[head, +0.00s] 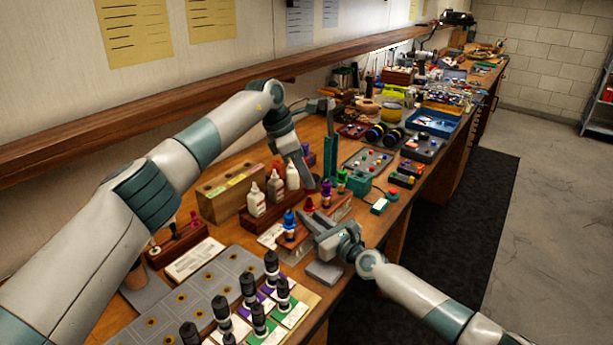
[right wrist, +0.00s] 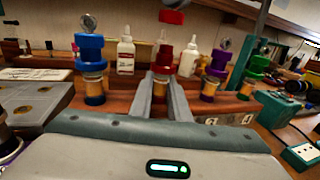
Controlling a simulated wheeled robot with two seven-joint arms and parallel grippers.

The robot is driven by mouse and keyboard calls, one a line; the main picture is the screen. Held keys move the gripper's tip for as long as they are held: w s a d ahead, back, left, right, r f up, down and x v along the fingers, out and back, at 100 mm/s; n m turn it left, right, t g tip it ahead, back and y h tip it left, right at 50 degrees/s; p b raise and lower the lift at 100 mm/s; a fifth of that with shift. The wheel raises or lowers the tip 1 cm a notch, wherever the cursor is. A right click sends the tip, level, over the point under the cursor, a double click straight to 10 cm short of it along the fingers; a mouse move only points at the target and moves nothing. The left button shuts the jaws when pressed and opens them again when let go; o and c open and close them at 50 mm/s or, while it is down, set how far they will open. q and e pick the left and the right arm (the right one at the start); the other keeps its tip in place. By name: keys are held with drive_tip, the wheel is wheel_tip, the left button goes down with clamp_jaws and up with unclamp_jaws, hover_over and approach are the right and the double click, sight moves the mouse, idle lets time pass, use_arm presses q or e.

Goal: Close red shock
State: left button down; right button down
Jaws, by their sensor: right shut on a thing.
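The red shock (right wrist: 164,62) stands upright in a wooden rack, its red collar between the two fingers of my right gripper (right wrist: 163,95). In the head view my right gripper (head: 312,220) reaches the rack from the front, and the red shock (head: 309,204) shows only in part. A separate red piece (right wrist: 172,16), apparently a cap, hangs above the shock with a gap between them. My left gripper (head: 312,182) points down just above and behind the rack; its fingertips are too small to read, and what holds the red piece is cut off in the wrist view.
A blue shock (right wrist: 90,68) stands left of the red one; purple (right wrist: 215,68) and green (right wrist: 252,76) shocks stand right. White bottles (head: 275,187) are behind.

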idle(0.3)
use_arm(q)
drive_tip(key=shift+f, duration=0.85)
drive_tip(key=shift+f, duration=0.6)
idle(0.4)
drive_tip(key=shift+w+m+g, duration=0.15)
drive_tip(key=shift+m+g, duration=0.15)
drive_tip(key=shift+m, duration=0.4)
drive_tip(key=shift+m+g, duration=0.3)
drive_tip(key=shift+m, duration=0.6)
